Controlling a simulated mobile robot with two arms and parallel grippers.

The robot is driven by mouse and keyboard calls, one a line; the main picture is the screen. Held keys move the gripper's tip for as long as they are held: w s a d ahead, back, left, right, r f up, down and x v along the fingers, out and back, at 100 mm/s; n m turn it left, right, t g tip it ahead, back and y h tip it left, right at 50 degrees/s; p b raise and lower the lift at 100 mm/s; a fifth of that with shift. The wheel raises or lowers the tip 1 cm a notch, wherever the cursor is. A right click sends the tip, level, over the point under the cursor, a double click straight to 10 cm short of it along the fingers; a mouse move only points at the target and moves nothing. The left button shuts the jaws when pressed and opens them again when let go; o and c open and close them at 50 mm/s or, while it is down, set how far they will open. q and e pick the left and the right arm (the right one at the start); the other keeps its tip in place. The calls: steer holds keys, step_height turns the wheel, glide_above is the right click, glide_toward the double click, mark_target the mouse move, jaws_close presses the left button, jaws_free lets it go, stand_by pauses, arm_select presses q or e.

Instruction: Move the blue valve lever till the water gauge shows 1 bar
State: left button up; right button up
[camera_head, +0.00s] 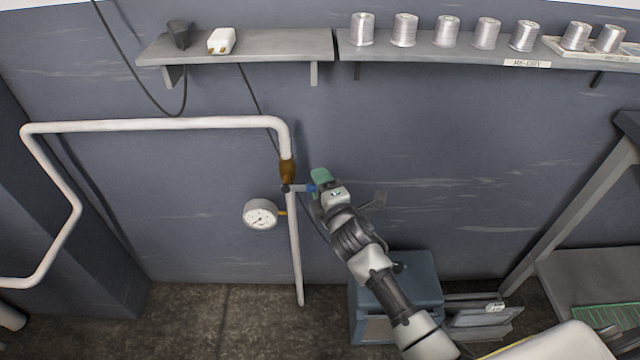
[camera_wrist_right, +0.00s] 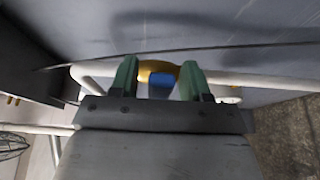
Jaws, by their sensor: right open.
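The blue valve lever (camera_head: 311,188) juts to the right from the brass valve (camera_head: 286,172) on the white pipe. In the right wrist view the blue lever (camera_wrist_right: 162,82) shows between the two green fingers, with the brass valve (camera_wrist_right: 158,68) behind it. My right gripper (camera_head: 318,183) is open at the lever; I cannot tell whether a finger touches it. The fingers also show in the wrist view (camera_wrist_right: 158,82). The round white water gauge (camera_head: 261,214) hangs left of the pipe below the valve; its reading is too small to tell. My left gripper is not in view.
A white pipe (camera_head: 160,125) runs along the wall. Shelves above hold a white plug (camera_head: 221,40) and several silver spools (camera_head: 404,30). A blue-grey box (camera_head: 410,275) stands on the floor below my right arm. A dark cable crosses near the valve.

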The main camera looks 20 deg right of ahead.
steer(key=shift+w, duration=0.2)
jaws_close()
steer(key=shift+r, duration=0.1)
